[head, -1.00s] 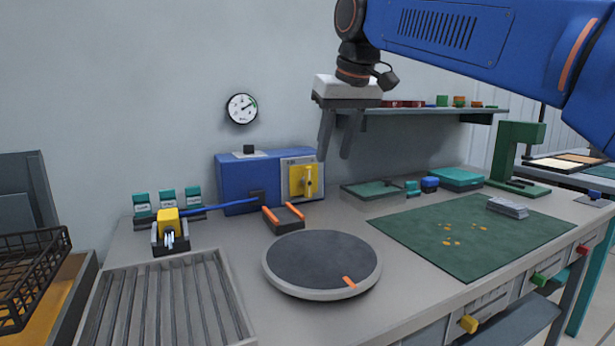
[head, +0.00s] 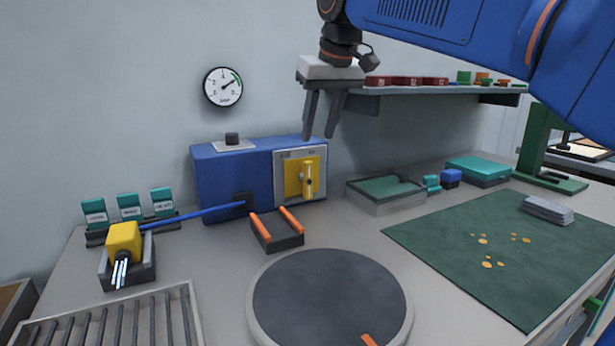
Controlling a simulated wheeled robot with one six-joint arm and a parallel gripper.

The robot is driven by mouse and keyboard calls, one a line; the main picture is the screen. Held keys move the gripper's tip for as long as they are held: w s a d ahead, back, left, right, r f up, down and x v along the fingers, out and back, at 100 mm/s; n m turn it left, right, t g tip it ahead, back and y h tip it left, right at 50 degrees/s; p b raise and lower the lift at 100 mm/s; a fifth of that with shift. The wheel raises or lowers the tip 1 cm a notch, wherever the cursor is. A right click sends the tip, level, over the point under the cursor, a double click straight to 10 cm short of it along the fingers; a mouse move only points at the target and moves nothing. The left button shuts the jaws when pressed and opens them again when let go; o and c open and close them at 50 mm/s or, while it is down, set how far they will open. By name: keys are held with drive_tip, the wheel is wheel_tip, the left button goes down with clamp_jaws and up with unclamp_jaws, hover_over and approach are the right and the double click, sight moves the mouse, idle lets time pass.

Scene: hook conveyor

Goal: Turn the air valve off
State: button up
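The air valve (head: 308,180) is a yellow handle on a yellow plate, set in a pale panel on the front of a blue box (head: 232,180). The handle stands upright. Small marks at the panel's top are too small to read. My gripper (head: 320,137) hangs above and in front of the box's right end, fingers pointing down with a gap between them. It is open and empty, apart from the handle. A round pressure gauge (head: 222,87) on the wall above has its needle pointing up and right, near a green band.
A blue hose (head: 195,215) runs from the box to a yellow tool (head: 124,243) in a dark holder. A dark holder with orange rails (head: 277,229) and a round turntable (head: 330,305) stand in front. A shelf (head: 440,91) is behind my gripper.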

sight(309, 171)
drive_tip(key=x, duration=1.4)
drive_tip(key=shift+w+f, duration=0.2)
drive_tip(key=shift+f, duration=0.05)
clamp_jaws()
